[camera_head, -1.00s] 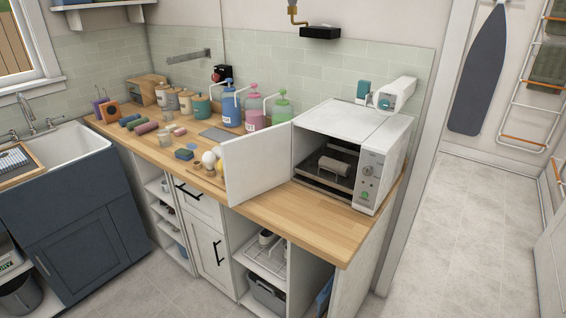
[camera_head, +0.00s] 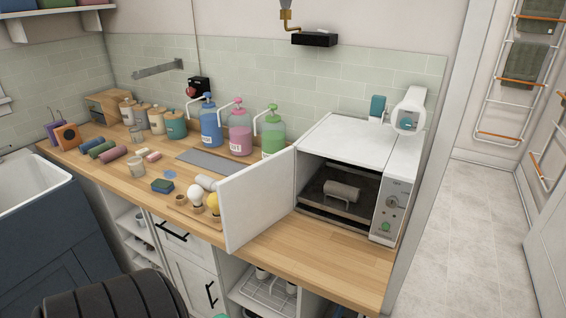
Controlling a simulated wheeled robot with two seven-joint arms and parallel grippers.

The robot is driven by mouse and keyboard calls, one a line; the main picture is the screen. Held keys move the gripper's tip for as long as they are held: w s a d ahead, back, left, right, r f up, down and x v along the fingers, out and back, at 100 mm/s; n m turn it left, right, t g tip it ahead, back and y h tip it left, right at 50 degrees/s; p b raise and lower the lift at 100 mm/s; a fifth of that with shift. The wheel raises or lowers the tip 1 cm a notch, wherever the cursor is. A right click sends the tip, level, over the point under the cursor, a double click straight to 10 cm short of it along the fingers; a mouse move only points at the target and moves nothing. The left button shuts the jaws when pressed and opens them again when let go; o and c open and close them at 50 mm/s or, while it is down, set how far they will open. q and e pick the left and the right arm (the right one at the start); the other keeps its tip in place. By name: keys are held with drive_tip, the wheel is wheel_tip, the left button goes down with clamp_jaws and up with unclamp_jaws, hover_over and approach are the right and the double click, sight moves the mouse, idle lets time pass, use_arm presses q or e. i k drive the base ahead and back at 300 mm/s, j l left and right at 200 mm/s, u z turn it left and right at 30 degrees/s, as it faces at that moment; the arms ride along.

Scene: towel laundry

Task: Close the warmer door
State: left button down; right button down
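The white warmer (camera_head: 356,146) stands at the right end of the wooden counter. Its door (camera_head: 257,199) is hinged at the left of the opening and stands wide open, sticking out toward the counter's front edge. Inside, a rolled grey towel (camera_head: 341,190) lies on a small rack. The control panel with a dial and a green button (camera_head: 391,211) is right of the opening. A dark rounded ribbed shape, which seems to be part of my own arm, shows at the bottom left. Neither gripper is in view.
Left of the door, bulbs (camera_head: 196,194), a sponge (camera_head: 162,186) and several pump bottles (camera_head: 240,132) stand on the counter (camera_head: 330,257). The counter in front of the warmer is clear. Open shelves and drawers are below. Clear floor (camera_head: 469,220) lies at the right.

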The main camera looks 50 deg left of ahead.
sight(253, 199)
drive_tip(key=j, duration=0.7)
drive_tip(key=j+z, duration=0.15)
drive_tip(key=j, duration=0.55)
drive_tip(key=k+j, duration=0.1)
drive_tip(key=j, duration=0.6)
drive_tip(key=j+z, duration=0.15)
drive_tip(key=j, duration=0.55)
drive_tip(key=k+j, duration=0.15)
drive_tip(key=j, duration=0.5)
drive_tip(key=i+j+z, duration=0.05)
